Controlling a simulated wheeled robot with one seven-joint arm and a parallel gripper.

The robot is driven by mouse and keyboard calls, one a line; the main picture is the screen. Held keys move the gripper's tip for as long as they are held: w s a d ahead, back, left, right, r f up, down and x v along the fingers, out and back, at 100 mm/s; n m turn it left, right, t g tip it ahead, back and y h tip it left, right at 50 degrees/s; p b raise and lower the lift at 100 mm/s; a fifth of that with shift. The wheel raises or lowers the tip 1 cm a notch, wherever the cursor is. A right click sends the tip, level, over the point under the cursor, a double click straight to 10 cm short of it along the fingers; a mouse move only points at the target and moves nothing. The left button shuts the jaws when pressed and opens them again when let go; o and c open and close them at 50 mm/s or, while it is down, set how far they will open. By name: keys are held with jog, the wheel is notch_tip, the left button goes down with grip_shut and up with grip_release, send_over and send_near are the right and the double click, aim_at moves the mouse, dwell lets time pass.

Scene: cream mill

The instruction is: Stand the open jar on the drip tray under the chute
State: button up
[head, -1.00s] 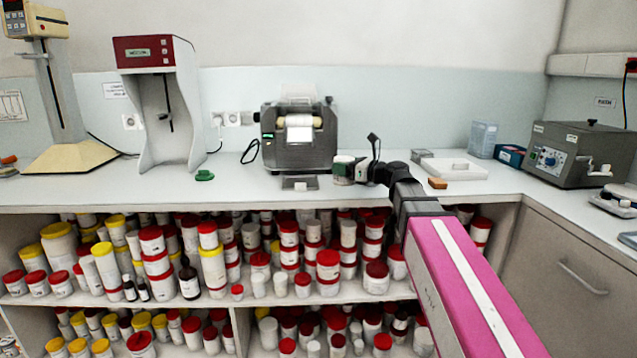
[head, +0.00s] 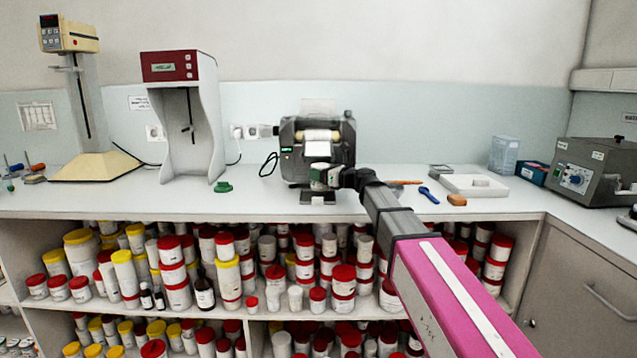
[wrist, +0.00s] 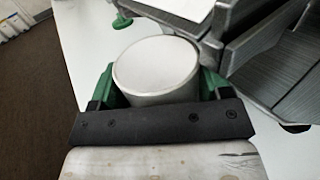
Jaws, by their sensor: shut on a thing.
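My gripper (head: 338,178) is shut on the white open jar (head: 320,184). In the wrist view its green fingers clasp both sides of the jar (wrist: 157,68), whose round pale top faces the camera. The grey mill (head: 346,150) with pale rollers stands on the bench directly behind the jar. The small dark drip tray (head: 318,200) lies in front of the mill, and the jar shows just above it in the head view. I cannot tell whether they touch. The chute is largely hidden behind the jar and gripper. In the wrist view, grey mill parts (wrist: 250,45) are close at right.
A green lid (head: 222,187) lies on the bench to the left, near the red-topped stand (head: 180,68). A white tray (head: 474,185), a blue-handled tool (head: 429,195) and a brown block (head: 457,200) lie right of my gripper. The bench's front edge is close.

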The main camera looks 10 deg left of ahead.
jog(key=shift+w+a, duration=0.15)
jog(key=shift+a, duration=0.2)
jog(key=shift+w+a+f, duration=0.1)
jog(key=shift+a+f, duration=0.1)
jog(key=shift+a, duration=0.05)
jog(key=shift+d+f, duration=0.1)
jog(key=shift+f, duration=1.45)
jog(key=shift+f, duration=0.1)
jog(key=o, duration=0.9)
jog(key=v, duration=1.2)
